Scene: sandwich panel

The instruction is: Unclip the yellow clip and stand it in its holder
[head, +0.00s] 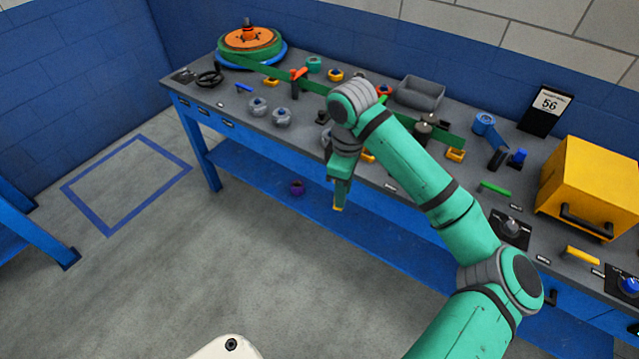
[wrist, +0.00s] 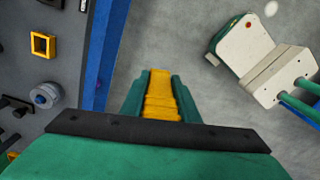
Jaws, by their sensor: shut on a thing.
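My gripper (head: 340,190) hangs off the front of the bench, pointing down over the floor. It is shut on the yellow clip (wrist: 161,97), which lies between the two green fingers in the wrist view. In the head view only a small yellow end of the clip (head: 338,209) shows at the fingertips. A yellow square frame with a dark opening (wrist: 43,45), which looks like a holder, sits empty on the bench in the wrist view. Several small yellow pieces show on the bench in the head view, one of them (head: 456,155) right of my arm.
The grey bench (head: 230,105) carries an orange and green reel (head: 249,42), several grey knobs (head: 281,117), a grey bin (head: 421,93) and a yellow box (head: 592,188). My arm hides part of the bench middle. A blue lower shelf (head: 262,183) runs underneath; the floor in front is open.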

